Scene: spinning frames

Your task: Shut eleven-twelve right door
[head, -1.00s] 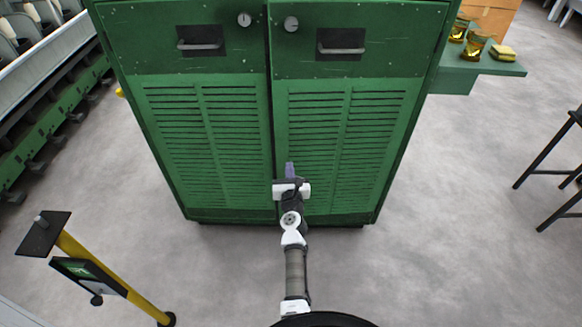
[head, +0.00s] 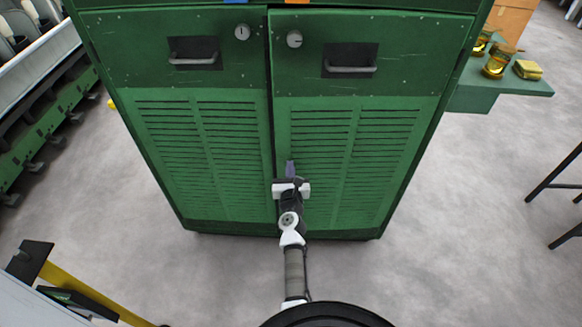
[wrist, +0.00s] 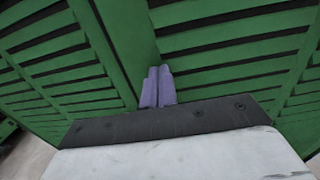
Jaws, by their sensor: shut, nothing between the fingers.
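A green metal cabinet has two louvred doors side by side. The right door (head: 350,110) has a recessed handle (head: 350,68) and a round lock (head: 294,39) near its inner top corner. A narrow dark gap runs between it and the left door (head: 195,105); the right door looks slightly proud of its neighbour, but I cannot tell exactly how far. My gripper (head: 290,168) is shut and empty, its purple fingers pointing at the right door near its inner edge. In the wrist view the fingers (wrist: 158,88) are against or just before the right door (wrist: 225,50); contact is unclear.
A green shelf (head: 500,95) with amber jars (head: 497,62) and a yellow block (head: 527,69) juts out right of the cabinet. A yellow post (head: 85,290) stands front left. Black stool legs (head: 555,185) are at the right. The grey floor between is clear.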

